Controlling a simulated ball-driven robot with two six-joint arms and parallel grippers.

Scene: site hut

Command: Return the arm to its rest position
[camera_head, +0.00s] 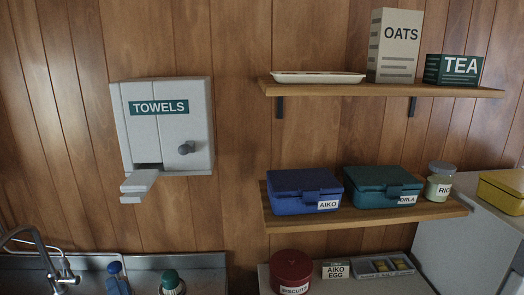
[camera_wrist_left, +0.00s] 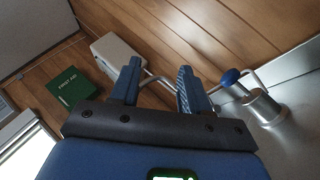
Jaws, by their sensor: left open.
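My left gripper (camera_wrist_left: 158,68) shows in the left wrist view, its two blue fingers apart with nothing between them. Beyond the fingers are a pale box on the wood-panelled wall (camera_wrist_left: 205,45) and a thin bent bar that passes behind the fingertips. I cannot make out my left arm or gripper in the head view. My right arm and gripper are in neither view.
The left wrist view shows a green first aid box (camera_wrist_left: 72,88) and a metal cylinder (camera_wrist_left: 262,107).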

